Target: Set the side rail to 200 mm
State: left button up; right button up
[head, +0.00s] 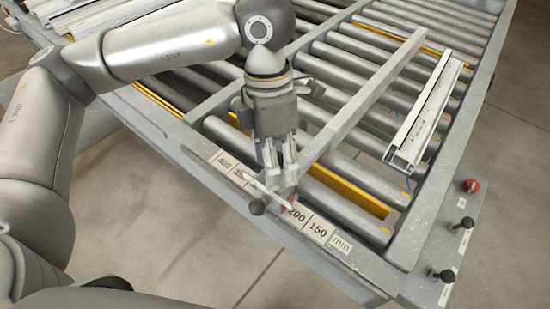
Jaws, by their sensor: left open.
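The side rail (370,95) is a long grey bar lying diagonally across the rollers. Its near end reaches a carriage at the bench's front edge, with a red pointer (287,201) and a dark knob (257,207) on a pale lever. The millimetre scale (318,229) runs along that edge. The pointer is at the left side of the 200 label; its exact reading is hard to tell. The carriage and my gripper hide the labels between 350 and 200. My left gripper (279,163) points down, open, just above the carriage; I cannot tell whether it touches. My right gripper is out of view.
A pale aluminium profile (425,112) lies on the rollers right of the rail. A red button (471,186) and several black knobs (443,275) sit on the right corner plate. More profiles (120,25) lie at the back left. The floor in front is clear.

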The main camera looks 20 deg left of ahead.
pick_arm(q)
notch_tip(320, 180, up, 12)
jog(key=w+a, duration=0.1)
jog(key=w, duration=0.1)
jog(key=shift+s+a+f, duration=0.1)
jog(key=shift+a+f, duration=0.05)
dwell(0.5)
